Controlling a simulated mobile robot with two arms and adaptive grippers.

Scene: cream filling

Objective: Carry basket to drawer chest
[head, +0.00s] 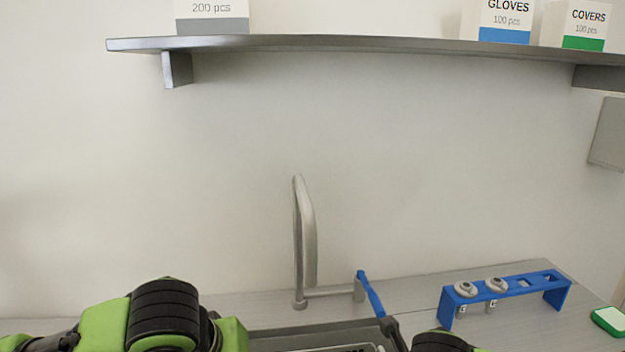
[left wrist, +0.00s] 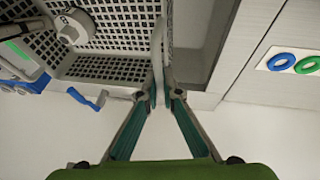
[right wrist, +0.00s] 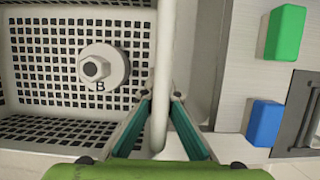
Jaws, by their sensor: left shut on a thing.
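The basket is a grey tray with a perforated mesh. It shows in the left wrist view (left wrist: 110,69) and the right wrist view (right wrist: 60,128). My left gripper (left wrist: 162,92) is shut on its rim. My right gripper (right wrist: 160,96) has its fingers closed in on both sides of the rim. In the head view both grippers are hidden below the picture. I cannot make out the drawer chest for certain.
A blue rack (head: 510,288) holds two metal parts on the counter. A wall shelf (head: 350,44) carries boxes. A green block (right wrist: 286,33) and a blue block (right wrist: 265,123) are right of the basket.

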